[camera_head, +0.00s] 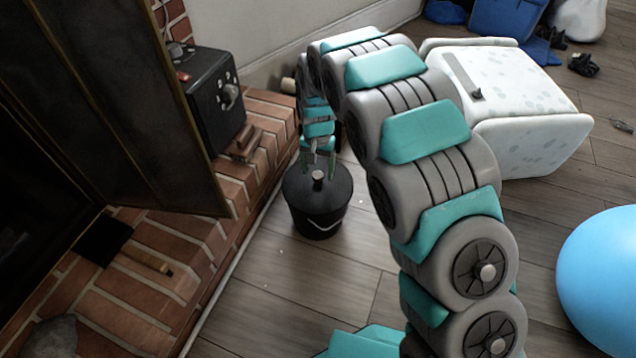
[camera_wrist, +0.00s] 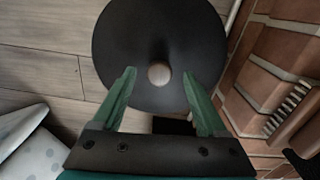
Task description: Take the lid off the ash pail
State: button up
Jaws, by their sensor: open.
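The black ash pail (camera_head: 318,222) stands upright on the wood floor beside the brick hearth, with a pale wire handle on its front side. Its round black lid (camera_head: 334,192) is on top, with a small light-tipped knob (camera_head: 318,176) at the centre. In the wrist view the lid (camera_wrist: 125,40) fills the upper middle, and the knob (camera_wrist: 159,75) sits between and slightly beyond my fingertips. My gripper (camera_head: 319,160) is open just above the lid, its two green fingers also showing in the wrist view (camera_wrist: 160,88). I cannot tell whether the fingers touch the lid.
The brick hearth (camera_head: 250,150) runs along the left, carrying a black box with knobs (camera_head: 212,98). A dark fireplace door (camera_head: 120,90) stands open above it. Floor in front of the pail is clear.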

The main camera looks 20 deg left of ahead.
notch_tip(320, 180, down, 3)
jog(key=shift+r, duration=0.15)
jog(key=shift+c, duration=0.2)
jog(key=shift+r, duration=0.1)
grip_shut()
dwell(0.3)
